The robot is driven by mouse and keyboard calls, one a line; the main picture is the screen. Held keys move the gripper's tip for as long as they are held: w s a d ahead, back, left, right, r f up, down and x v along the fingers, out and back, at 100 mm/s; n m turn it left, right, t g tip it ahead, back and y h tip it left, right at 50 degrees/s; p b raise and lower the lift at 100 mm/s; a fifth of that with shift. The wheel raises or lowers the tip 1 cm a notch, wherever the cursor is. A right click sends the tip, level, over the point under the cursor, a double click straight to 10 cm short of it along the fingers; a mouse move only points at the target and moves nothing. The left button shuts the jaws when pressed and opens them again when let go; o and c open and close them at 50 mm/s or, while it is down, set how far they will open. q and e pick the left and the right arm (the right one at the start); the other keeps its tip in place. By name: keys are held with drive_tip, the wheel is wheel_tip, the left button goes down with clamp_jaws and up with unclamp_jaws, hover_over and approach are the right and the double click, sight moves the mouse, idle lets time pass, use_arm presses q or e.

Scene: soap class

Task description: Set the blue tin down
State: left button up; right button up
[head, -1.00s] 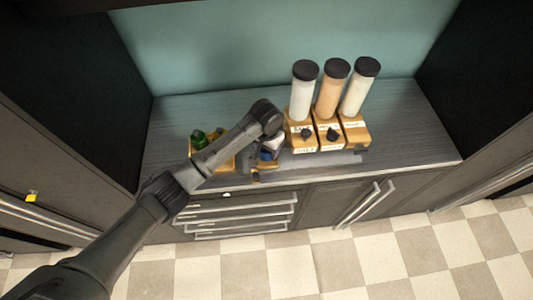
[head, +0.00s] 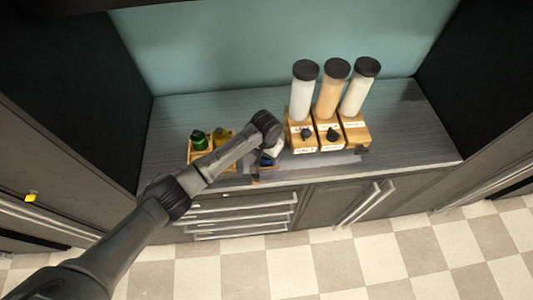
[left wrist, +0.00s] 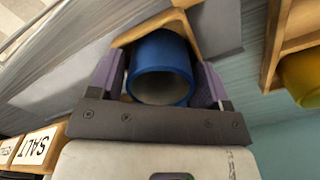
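The blue tin (left wrist: 162,65) is seen from its open end in the left wrist view, with a pale inside. My left gripper (left wrist: 160,75) has its purple finger pads against both sides of the tin. In the head view the tin is a small blue patch (head: 265,160) below my left gripper (head: 270,152), mostly hidden by my arm. Light wood (left wrist: 128,38) borders the tin's far side in the wrist view. I cannot tell whether the tin's base rests on anything. My right gripper is not in view.
A wooden crate (head: 191,157) with green (head: 199,140) and yellow (head: 223,134) containers stands left of the tin. Three dispensers (head: 327,98) on labelled wooden blocks stand to the right. A grey strip (head: 325,160) lies along the counter's front. The right counter (head: 405,130) is clear.

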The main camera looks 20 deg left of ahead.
use_arm(q)
drive_tip(key=shift+o, duration=1.2)
drive_tip(key=shift+r, duration=0.1)
wheel_tip(320, 180, up, 12)
drive_tip(key=shift+p, duration=0.35)
